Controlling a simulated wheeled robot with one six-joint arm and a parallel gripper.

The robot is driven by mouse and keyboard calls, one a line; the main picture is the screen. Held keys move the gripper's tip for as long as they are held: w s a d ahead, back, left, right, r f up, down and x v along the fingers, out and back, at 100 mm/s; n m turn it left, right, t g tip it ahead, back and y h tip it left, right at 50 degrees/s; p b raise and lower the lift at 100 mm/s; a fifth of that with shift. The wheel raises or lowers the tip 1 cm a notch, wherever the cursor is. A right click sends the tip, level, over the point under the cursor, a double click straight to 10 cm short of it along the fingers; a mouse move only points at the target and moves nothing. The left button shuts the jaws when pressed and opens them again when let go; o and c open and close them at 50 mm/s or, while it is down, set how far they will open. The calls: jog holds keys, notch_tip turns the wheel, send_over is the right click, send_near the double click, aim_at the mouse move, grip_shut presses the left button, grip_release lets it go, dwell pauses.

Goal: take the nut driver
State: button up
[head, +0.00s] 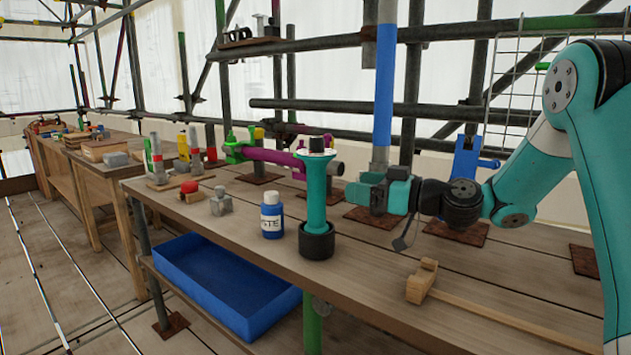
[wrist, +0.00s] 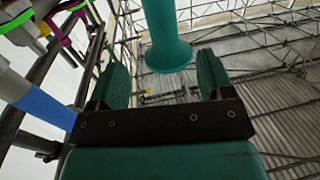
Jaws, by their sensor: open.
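The nut driver (head: 316,200) appears to be the teal, waisted upright tool with a black foot and a dark and white top, standing near the front edge of the bench. Its teal flared part (wrist: 168,45) shows in the wrist view, in line with the gap between my fingers. My gripper (head: 356,192) is just right of its shaft, level with its middle. In the wrist view my gripper (wrist: 163,82) is open, with one finger on each side and nothing clamped. I cannot tell how deep the shaft sits between the fingertips.
A blue labelled bottle (head: 271,215) stands close left of the tool on the bench (head: 375,285). A wooden mallet (head: 422,282) lies to the right. A blue pole (head: 383,90) rises behind my gripper. A blue bin (head: 225,290) sits below. Bench front is mostly clear.

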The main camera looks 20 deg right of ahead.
aim_at(325, 181)
jog(key=shift+p+x, duration=1.05)
jog(key=shift+x, duration=4.05)
jog(key=shift+s+a+f, duration=0.15)
jog(key=shift+f, duration=0.05)
jog(key=c, duration=1.3)
jog(key=shift+r, duration=0.1)
grip_shut()
